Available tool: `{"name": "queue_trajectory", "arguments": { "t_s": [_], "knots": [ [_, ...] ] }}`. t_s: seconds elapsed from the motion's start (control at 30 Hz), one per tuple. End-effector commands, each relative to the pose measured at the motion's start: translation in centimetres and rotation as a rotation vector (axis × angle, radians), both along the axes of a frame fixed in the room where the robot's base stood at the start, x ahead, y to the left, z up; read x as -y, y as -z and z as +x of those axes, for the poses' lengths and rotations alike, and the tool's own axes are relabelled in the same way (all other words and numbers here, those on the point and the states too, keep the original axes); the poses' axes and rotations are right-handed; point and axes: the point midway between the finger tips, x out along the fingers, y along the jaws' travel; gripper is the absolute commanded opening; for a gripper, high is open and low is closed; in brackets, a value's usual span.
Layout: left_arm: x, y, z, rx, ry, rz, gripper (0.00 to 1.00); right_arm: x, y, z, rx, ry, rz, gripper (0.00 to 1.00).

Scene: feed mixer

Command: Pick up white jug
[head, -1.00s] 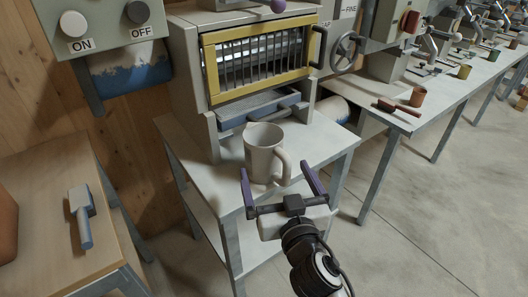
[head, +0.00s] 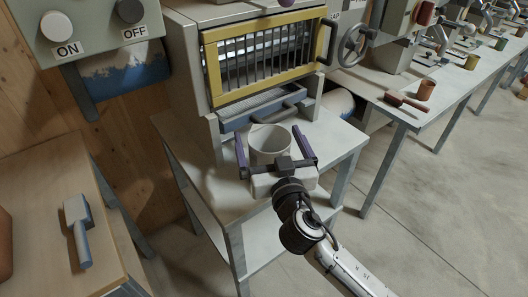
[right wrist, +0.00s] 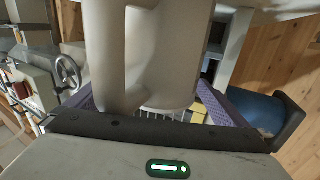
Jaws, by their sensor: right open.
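The white jug (head: 268,141) stands upright on the white table in front of the machine in the head view. My right gripper (head: 272,146) is open, with one purple finger on each side of the jug. Its palm hides the jug's lower part and handle in the head view. In the right wrist view the jug (right wrist: 170,50) fills the middle between the purple fingers, its handle (right wrist: 103,50) toward the palm. I cannot tell whether the fingers touch it. My left gripper is not in view.
The machine with a yellow-framed grille (head: 262,58) and blue drawer (head: 262,107) stands right behind the jug. A long bench (head: 455,85) with cups runs right. The jug's table (head: 200,185) is otherwise mostly bare.

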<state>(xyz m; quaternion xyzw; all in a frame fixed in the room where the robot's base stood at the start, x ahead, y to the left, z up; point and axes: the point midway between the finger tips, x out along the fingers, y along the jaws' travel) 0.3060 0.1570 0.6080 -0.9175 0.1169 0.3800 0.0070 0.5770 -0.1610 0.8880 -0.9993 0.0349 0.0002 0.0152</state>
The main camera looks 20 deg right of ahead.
Motion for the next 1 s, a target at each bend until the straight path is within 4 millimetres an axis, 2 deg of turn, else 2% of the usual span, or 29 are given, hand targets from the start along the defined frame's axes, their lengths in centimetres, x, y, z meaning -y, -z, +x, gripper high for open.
{"name": "queue_trajectory", "arguments": {
  "t_s": [0.13,0.17,0.4,0.5,0.77,0.87,1.0],
  "knots": [
    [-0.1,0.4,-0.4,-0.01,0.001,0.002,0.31,0.0,0.0,0.0,0.0,0.0,0.0,0.99],
    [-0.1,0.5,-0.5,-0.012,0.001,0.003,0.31,0.0,0.0,0.0,0.0,0.0,0.0,0.96],
    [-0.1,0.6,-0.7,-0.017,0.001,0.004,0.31,0.0,0.0,0.0,0.0,0.0,0.0,0.55],
    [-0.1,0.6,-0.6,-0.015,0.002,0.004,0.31,0.0,0.0,0.0,0.001,-0.001,0.0,0.41],
    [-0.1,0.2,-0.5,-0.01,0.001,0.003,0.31,0.0,-0.5,0.0,0.002,0.0,0.001,0.41],
    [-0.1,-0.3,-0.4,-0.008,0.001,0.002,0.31,0.0,-1.9,0.0,0.005,0.0,0.003,0.41],
    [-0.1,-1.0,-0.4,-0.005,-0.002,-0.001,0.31,0.0,-4.8,0.0,0.006,0.0,0.004,0.41]
  ]
}}
